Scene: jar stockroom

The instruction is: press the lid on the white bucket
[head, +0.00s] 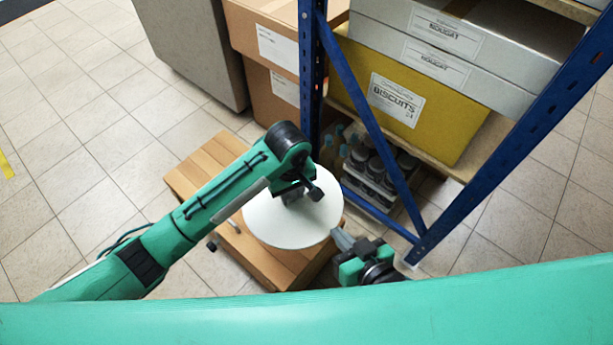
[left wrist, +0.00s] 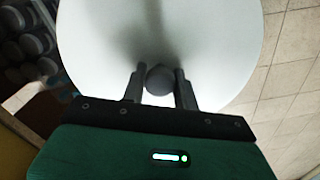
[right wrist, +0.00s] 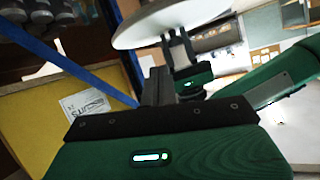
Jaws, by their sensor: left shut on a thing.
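A round white lid (head: 290,222) with a grey knob lies over a low wooden trolley in the head view, and it fills the left wrist view (left wrist: 215,40). My left gripper (head: 299,192) is shut on the lid's grey knob (left wrist: 160,80). In the right wrist view the lid (right wrist: 165,22) shows edge-on and tilted in the picture. The white bucket is not visible; whether it is under the lid, touching it, I cannot tell. My right gripper (head: 342,238) is beside the lid's right edge, its fingers together and empty in the right wrist view (right wrist: 159,86).
The wooden trolley (head: 195,180) stands on the tiled floor. To its right is a blue-framed shelf (head: 365,90) with a yellow biscuits box (head: 440,125), grey nougat boxes (head: 400,45) and a crate of jars (head: 388,178). Cardboard boxes (head: 255,60) stand behind. Floor at left is clear.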

